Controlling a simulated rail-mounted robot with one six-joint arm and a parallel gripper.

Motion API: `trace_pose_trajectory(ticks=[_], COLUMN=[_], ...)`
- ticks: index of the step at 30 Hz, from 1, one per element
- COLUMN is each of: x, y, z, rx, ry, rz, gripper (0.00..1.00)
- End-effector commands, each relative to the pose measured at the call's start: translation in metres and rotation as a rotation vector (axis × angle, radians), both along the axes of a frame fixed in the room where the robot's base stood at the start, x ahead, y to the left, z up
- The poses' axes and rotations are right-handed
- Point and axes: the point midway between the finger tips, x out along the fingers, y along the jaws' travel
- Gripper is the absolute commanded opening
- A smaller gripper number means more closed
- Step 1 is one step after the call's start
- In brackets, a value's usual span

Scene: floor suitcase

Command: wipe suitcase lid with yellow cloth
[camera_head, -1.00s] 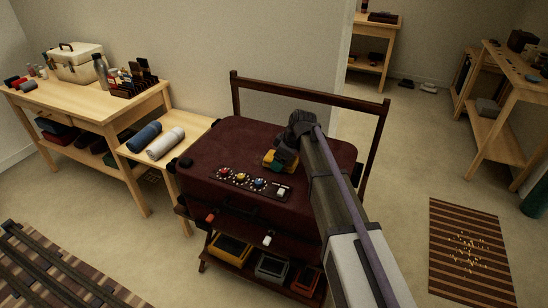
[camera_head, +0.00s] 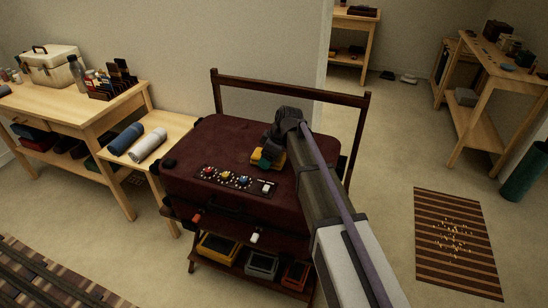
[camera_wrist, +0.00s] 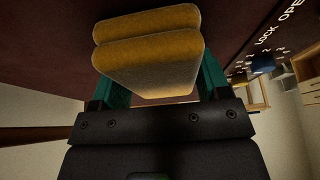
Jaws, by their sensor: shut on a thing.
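The dark red suitcase (camera_head: 222,135) rests on a dark wooden stand, with its lid facing up. My gripper (camera_head: 268,159) is over the middle right of the lid. It is shut on the yellow cloth (camera_head: 280,160), which looks like a thick folded pad. In the wrist view, the cloth (camera_wrist: 150,55) sits between my teal fingers and extends beyond them. The dark red lid (camera_wrist: 45,40) lies behind it. The cloth is at or very near the lid surface; I cannot tell whether it touches.
A panel (camera_head: 235,180) with colored dials lies along the lid's front, close to the cloth; its lettering shows in the wrist view (camera_wrist: 285,28). The stand's dark rail (camera_head: 290,84) rises behind the suitcase. A side table (camera_head: 181,128) with blue and white rolls stands left.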

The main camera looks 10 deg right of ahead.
Motion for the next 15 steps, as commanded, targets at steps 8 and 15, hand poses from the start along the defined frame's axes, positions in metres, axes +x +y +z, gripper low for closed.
trace_pose_trajectory(ticks=[8, 15], x=[0.007, 0.016], y=[0.014, 0.031], z=[0.001, -0.001], rx=[0.001, 0.001], ry=[-0.001, -0.001], rz=[-0.001, 0.001], gripper=[0.51, 0.51])
